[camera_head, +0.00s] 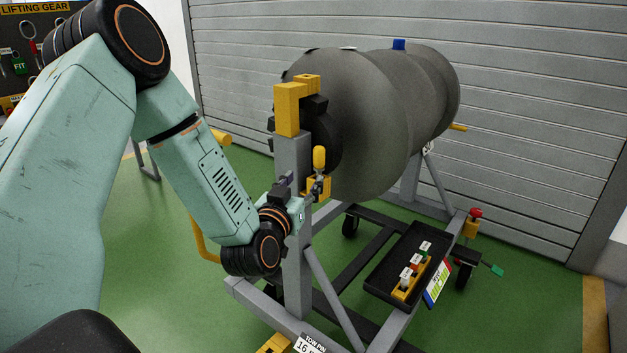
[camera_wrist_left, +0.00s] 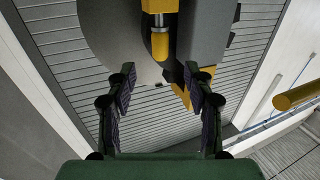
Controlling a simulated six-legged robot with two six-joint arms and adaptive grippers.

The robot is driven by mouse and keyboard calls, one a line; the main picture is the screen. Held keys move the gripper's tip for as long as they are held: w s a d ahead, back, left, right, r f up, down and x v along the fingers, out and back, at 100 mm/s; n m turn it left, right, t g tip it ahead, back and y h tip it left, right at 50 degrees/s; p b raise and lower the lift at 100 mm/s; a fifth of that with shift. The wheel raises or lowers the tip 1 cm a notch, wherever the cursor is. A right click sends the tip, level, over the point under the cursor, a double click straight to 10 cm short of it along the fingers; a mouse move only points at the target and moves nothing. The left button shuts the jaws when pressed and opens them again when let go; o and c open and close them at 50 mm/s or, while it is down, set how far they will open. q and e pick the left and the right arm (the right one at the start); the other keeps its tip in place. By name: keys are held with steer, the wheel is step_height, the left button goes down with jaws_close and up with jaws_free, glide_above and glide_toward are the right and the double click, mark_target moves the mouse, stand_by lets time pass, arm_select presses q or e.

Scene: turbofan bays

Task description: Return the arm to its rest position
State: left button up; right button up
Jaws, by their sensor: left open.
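My left arm comes in from the left in the head view, bent down towards the stand. My left gripper (camera_head: 302,190) is beside the grey stand post, just below a yellow-handled clamp (camera_head: 319,158). In the left wrist view my left gripper (camera_wrist_left: 159,90) has its two dark fingers spread apart with nothing between them. The yellow handle (camera_wrist_left: 160,42) shows beyond and above the fingertips there. I cannot tell from these views whether the gripper touches the post or clamp. My right gripper is not in view.
A large grey engine (camera_head: 375,110) rests on a grey wheeled stand (camera_head: 292,250). A black tray (camera_head: 378,285) with small labelled items sits at the stand's right. A grey shutter wall (camera_head: 530,120) stands behind. Green floor (camera_head: 150,260) is open left of the stand.

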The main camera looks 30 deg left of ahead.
arm_select(q)
steer(key=s+d+f+g+h, duration=0.2)
steer(key=s+d+f+g, duration=0.35)
steer(key=f, duration=0.45)
steer(key=s+d+f+g+h, duration=0.3)
steer(key=s+d+f+g, duration=0.15)
steer(key=s+f, duration=0.4)
steer(key=s+d+f+m+g, duration=0.1)
steer(key=s+f+g, duration=0.1)
steer(key=s+f, duration=0.2)
steer(key=s+d+f+g, duration=0.2)
steer(key=s+f+g, duration=0.1)
steer(key=s, duration=0.8)
steer(key=s+d+f+m+g, duration=0.1)
steer(key=s+d+f+g, duration=0.1)
steer(key=s+f, duration=0.3)
steer(key=s, duration=0.3)
steer(key=shift+d+f+m+g, duration=0.15)
steer(key=shift+f+m+g, duration=0.15)
steer(key=shift+f, duration=0.1)
